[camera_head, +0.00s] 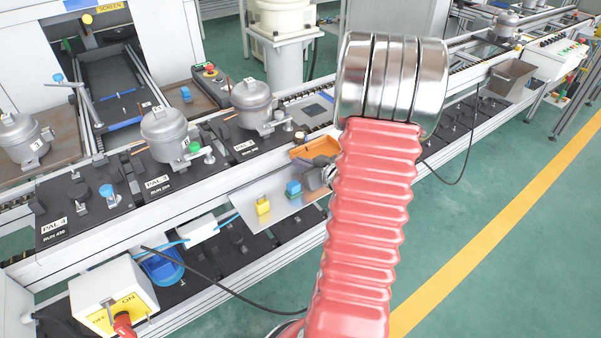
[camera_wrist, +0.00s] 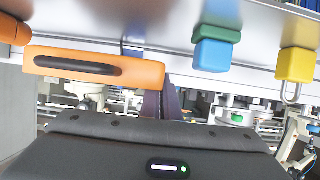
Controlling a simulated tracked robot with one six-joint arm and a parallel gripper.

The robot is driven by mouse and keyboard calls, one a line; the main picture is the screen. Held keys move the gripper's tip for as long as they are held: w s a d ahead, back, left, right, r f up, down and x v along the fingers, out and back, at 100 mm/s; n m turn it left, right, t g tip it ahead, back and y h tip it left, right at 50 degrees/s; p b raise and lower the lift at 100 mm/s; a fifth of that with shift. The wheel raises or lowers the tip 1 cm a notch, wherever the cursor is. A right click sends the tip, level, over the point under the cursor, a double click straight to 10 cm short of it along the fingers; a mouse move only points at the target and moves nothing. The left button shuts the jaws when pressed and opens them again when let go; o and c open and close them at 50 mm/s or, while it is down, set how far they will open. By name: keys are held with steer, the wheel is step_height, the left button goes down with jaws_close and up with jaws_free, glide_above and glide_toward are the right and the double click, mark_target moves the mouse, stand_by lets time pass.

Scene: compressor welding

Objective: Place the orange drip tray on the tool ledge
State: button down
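The orange drip tray (camera_head: 312,149) is a shallow box at the right end of the tool ledge (camera_head: 240,198), a thin grey metal sheet on the bench's front side. My gripper (camera_head: 312,165) is at the tray's near edge. In the wrist view the tray (camera_wrist: 142,72) shows a dark slot-like handle. The dark fingers (camera_wrist: 163,103) are close together and meet the tray's edge; they appear shut on it, with their tips hidden behind it. The ledge (camera_wrist: 260,60) spans the top of the wrist view. I cannot tell whether the tray touches the ledge.
A yellow padlock (camera_head: 263,206) and a blue-green block (camera_head: 293,188) are on the ledge, left of the tray. Compressors (camera_head: 165,135) stand on black pallets behind. A white switch box (camera_head: 113,293) is at front left. Another orange shape (camera_wrist: 13,30) shows at the wrist view's left edge.

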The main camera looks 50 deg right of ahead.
steer(key=shift+f, duration=2)
steer(key=c, duration=2)
jaws_free()
steer(key=shift+f, duration=0.1)
steer(key=v, duration=1.2)
